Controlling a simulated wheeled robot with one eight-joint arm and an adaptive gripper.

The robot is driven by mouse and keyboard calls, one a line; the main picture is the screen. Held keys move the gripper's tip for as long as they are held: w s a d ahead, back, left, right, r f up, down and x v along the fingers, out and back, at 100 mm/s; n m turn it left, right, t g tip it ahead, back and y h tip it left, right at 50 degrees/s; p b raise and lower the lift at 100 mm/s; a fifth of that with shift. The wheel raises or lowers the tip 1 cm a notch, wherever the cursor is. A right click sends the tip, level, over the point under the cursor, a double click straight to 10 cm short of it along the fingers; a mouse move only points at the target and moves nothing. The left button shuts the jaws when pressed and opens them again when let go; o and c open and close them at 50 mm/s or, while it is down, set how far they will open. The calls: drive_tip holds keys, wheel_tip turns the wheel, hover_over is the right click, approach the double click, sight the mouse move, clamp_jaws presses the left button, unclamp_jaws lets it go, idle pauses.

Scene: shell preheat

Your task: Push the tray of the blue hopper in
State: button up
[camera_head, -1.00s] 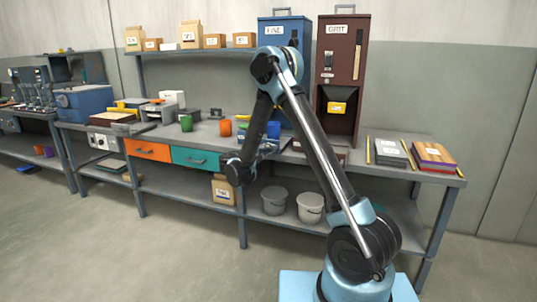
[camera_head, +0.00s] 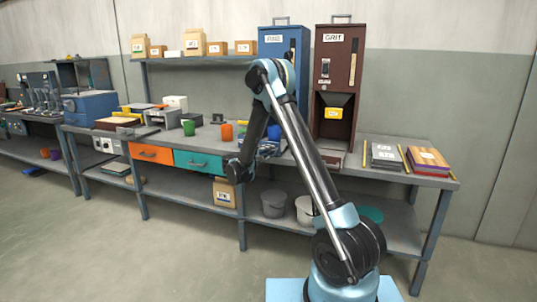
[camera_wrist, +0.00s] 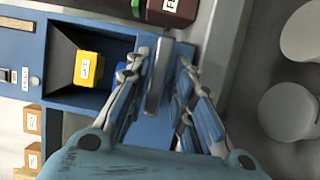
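The blue hopper (camera_head: 270,45) stands on the bench left of the brown hopper, its lower part mostly behind my arm. The wrist view shows it sideways, with its blue body (camera_wrist: 60,22) and dark recess holding a yellow labelled block (camera_wrist: 89,68). A blue tray (camera_wrist: 150,128) with a grey bar (camera_wrist: 157,78) lies at the recess's lower end. My gripper (camera_wrist: 168,72) is open, its fingers on either side of the bar. Contact is unclear. In the head view my gripper (camera_head: 267,148) is low before the hopper, partly hidden by my arm.
The brown hopper (camera_head: 338,55) stands close on the right. Grey buckets (camera_head: 273,202) are on the shelf below. Flat stacks (camera_head: 385,155) lie at the bench's right end.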

drive_tip(key=shift+s+d, duration=0.1)
drive_tip(key=shift+d, duration=0.1)
drive_tip(key=v, duration=1.2)
